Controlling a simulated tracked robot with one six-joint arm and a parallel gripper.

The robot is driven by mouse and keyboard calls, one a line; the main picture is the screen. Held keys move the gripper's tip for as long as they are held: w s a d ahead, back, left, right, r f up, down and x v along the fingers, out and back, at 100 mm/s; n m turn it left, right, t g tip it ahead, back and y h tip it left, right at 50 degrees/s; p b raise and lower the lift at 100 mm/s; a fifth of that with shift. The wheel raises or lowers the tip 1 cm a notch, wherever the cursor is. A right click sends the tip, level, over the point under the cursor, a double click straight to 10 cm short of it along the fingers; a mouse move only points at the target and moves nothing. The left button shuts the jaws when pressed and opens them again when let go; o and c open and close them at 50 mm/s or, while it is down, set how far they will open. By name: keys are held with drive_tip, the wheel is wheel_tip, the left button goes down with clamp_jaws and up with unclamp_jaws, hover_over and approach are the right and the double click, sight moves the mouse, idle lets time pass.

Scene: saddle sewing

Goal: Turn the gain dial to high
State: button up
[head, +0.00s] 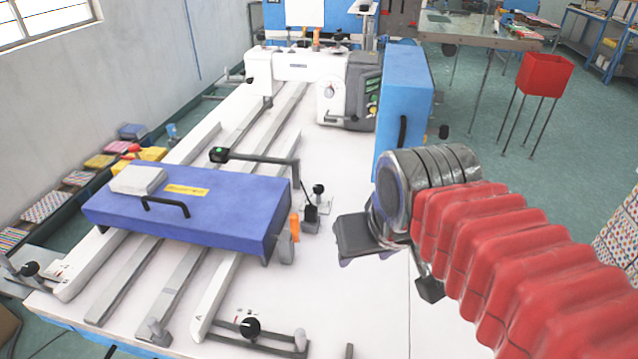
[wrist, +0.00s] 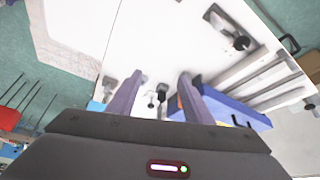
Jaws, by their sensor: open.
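I cannot tell for certain which knob is the gain dial. A round black knob (head: 250,328) sits on a marked plate at the front of the white table, and a similar one (head: 30,268) is at the front left corner. A pale round dial (head: 330,91) is on the white machine at the back. My gripper (wrist: 160,80) is open and empty above the table, right of the blue-violet box (head: 190,215), touching none of these. In the wrist view a black knob (wrist: 240,42) shows at the upper right, beyond the fingers.
A small black-knobbed lever (head: 318,190) and an orange piece (head: 295,228) stand beside the box. A tall blue cabinet (head: 402,110) stands behind my arm. Long grey rails (head: 125,280) cross the left of the table.

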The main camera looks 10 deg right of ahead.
drive_tip(key=w+r+g, duration=0.1)
drive_tip(key=w+r, duration=0.5)
drive_tip(key=w, duration=0.5)
drive_tip(key=n+g, duration=0.1)
drive_tip(key=g, duration=0.3)
hover_over(319, 187)
wheel_tip(319, 187, down, 10)
drive_tip(key=shift+r, duration=0.25)
drive_tip(key=shift+f, duration=0.1)
wheel_tip(319, 187, down, 14)
drive_tip(key=shift+r, duration=0.2)
idle(0.4)
